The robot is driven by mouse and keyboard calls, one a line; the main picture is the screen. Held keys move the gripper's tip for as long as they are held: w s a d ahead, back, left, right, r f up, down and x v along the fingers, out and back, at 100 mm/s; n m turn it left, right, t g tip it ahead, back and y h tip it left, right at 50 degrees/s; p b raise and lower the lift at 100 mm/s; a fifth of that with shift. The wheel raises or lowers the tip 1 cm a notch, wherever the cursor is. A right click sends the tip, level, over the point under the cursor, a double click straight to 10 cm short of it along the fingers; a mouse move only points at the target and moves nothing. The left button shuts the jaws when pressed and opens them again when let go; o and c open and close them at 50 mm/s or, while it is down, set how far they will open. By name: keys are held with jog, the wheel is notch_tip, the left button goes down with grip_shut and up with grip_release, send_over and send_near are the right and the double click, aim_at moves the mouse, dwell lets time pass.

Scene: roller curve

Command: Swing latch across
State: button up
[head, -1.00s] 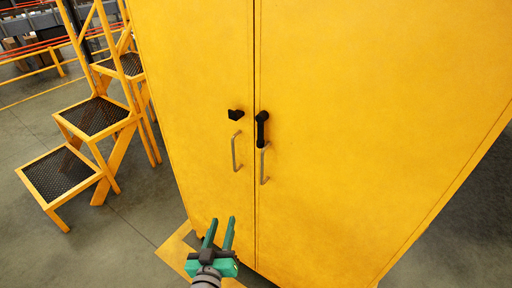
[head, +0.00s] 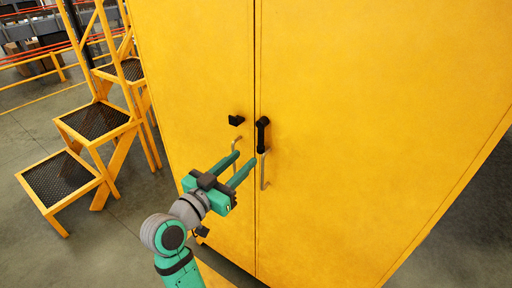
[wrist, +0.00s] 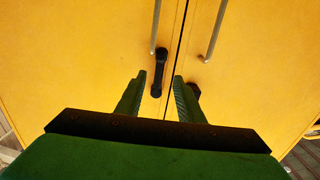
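The black latch (head: 262,133) is on the right door of the yellow cabinet (head: 370,110), by the seam. Its arm points down, with its pivot at the top. A small black catch (head: 236,120) sits on the left door at about the pivot's height. My gripper (head: 244,158) is open and empty, just below the catch and left of the latch's lower end. In the wrist view, turned upside down, the latch (wrist: 159,70) appears between the fingertips, with no clear contact. The catch (wrist: 194,91) is partly hidden by the right finger.
Metal bar handles hang below the latch parts, on the left door (head: 237,143) and the right door (head: 264,172). Fingers partly cover the left one. A yellow step ladder (head: 95,125) stands left of the cabinet. Open floor (head: 110,240) lies front left.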

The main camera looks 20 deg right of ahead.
aim_at(259, 145)
jog(key=x, duration=0.8)
grip_shut()
